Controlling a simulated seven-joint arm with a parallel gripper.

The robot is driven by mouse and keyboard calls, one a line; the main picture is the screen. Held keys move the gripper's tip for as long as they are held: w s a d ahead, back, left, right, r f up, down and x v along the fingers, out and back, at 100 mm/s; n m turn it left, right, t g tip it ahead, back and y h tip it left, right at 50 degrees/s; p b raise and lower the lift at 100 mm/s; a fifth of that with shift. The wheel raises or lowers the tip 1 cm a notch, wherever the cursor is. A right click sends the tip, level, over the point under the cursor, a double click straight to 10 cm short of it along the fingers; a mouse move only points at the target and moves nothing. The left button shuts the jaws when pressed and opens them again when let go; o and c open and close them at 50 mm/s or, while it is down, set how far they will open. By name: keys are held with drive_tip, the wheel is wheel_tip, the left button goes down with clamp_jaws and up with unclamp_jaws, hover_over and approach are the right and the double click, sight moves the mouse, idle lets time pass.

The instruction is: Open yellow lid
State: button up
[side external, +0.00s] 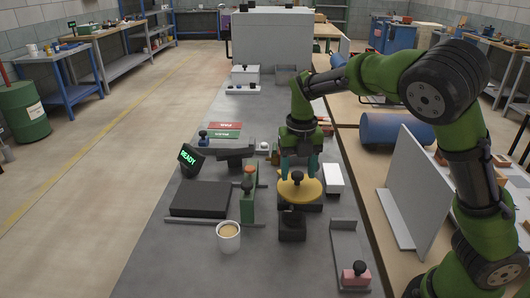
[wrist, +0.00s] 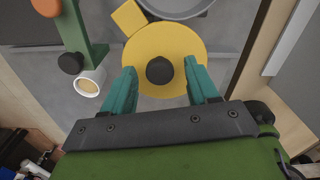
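The yellow lid (side external: 312,189) is a round disc with a black knob (side external: 297,177), above a dark base right of the middle of the grey table. In the wrist view the lid (wrist: 165,42) shows nearly face on, with the knob (wrist: 159,70) near its middle. My gripper (wrist: 163,82) has its teal fingers apart, one on each side of the knob, with a visible gap to it on both sides. In the side view my gripper (side external: 299,166) is over the lid, behind the knob. I cannot tell whether the fingertips touch the lid.
A grey round rim (wrist: 177,8) and a yellow block (wrist: 129,18) show beyond the lid. A green upright piece (side external: 247,203) and a coffee cup (side external: 229,237) stand to the left. A white box (side external: 333,178) is close on the right. A black slab (side external: 201,198) lies further left.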

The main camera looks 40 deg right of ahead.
wheel_tip(320, 180, up, 17)
idle(0.6)
drive_tip(key=n+t+y, duration=0.1)
drive_tip(key=n+y, duration=0.1)
drive_tip(key=n, duration=1.8)
hover_over(307, 188)
wheel_tip(307, 188, down, 7)
drive_tip(key=s+a+n+t, duration=0.3)
drive_tip(key=s+n+t, duration=0.3)
drive_tip(key=s+n, duration=0.8)
drive_tip(key=n, duration=0.4)
drive_tip(key=shift+n, duration=0.4)
